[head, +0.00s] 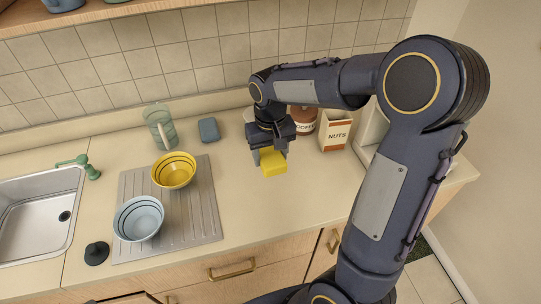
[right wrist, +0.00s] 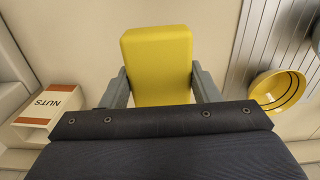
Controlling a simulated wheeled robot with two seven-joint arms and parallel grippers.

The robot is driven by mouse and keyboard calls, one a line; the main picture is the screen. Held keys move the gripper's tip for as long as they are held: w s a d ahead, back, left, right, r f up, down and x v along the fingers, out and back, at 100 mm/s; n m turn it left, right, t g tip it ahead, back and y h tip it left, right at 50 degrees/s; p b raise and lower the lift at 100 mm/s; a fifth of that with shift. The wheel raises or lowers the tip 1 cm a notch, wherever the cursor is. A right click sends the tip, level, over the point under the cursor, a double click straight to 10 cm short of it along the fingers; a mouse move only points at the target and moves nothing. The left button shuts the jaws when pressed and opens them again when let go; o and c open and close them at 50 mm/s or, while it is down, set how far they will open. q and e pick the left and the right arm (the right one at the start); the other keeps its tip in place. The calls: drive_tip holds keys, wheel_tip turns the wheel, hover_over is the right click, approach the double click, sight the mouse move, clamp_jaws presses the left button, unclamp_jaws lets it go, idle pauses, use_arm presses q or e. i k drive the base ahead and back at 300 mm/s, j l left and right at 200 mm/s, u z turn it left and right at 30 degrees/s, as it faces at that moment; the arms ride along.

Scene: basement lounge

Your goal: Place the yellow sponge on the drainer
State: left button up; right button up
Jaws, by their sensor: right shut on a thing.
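The yellow sponge (head: 273,163) is in my right gripper (head: 270,156) in the head view, over the counter to the right of the drainer. In the right wrist view the sponge (right wrist: 157,62) sits between the two grey fingers of the right gripper (right wrist: 160,85), which touch its sides. Whether the sponge touches the counter is hard to tell. The grey ribbed drainer (head: 203,218) lies flat on the counter, and its edge shows in the right wrist view (right wrist: 262,42). My left gripper is not in view.
On the drainer stand a yellow bowl (head: 174,171) and a light blue bowl (head: 138,218). The drainer's right strip is bare. A sink (head: 30,215) is at left.

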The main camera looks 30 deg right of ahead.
sight(201, 221)
drive_tip(key=k, duration=1)
